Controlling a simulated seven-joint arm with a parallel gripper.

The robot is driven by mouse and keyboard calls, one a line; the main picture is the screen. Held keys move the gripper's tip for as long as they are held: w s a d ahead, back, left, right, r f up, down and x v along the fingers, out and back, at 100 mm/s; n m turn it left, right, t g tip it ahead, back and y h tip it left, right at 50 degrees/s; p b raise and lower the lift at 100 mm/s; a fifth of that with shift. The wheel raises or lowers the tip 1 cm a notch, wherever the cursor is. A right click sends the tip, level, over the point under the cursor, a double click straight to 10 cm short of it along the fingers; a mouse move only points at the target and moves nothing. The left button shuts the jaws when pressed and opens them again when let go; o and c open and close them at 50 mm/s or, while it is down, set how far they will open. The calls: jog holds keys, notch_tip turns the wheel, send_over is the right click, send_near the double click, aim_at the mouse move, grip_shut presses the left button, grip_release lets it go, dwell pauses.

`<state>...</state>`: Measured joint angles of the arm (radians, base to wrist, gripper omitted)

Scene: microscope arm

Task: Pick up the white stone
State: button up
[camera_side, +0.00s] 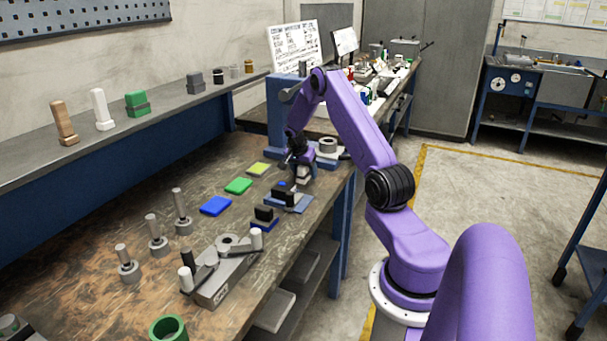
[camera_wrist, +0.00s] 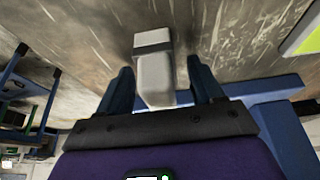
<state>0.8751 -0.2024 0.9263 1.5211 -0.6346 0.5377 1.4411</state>
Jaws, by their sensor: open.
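A pale white-grey stone (camera_wrist: 155,80) with a darker grey band at its far end stands between my gripper's fingers in the wrist view. My gripper (camera_wrist: 162,82) is open, with a finger on each side and a gap visible at the right; the stone sits nearer the left finger. In the side view my gripper (camera_side: 301,170) is low over the far end of the workbench, and the pale stone (camera_side: 303,173) shows only partly beneath it. Another white upright piece (camera_side: 102,110) stands on the wall shelf, far from my gripper.
Blue (camera_side: 215,206), green (camera_side: 238,186) and yellow-green (camera_side: 258,169) pads lie left of my gripper on the wooden bench (camera_side: 110,220). Black blocks (camera_side: 264,213) stand close in front. A metal fixture (camera_side: 220,270) and several grey posts (camera_side: 157,235) occupy the near bench.

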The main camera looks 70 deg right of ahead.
jog(key=shift+d+f, duration=0.2)
jog(key=shift+f, duration=0.15)
grip_shut()
jog(key=shift+r, duration=0.1)
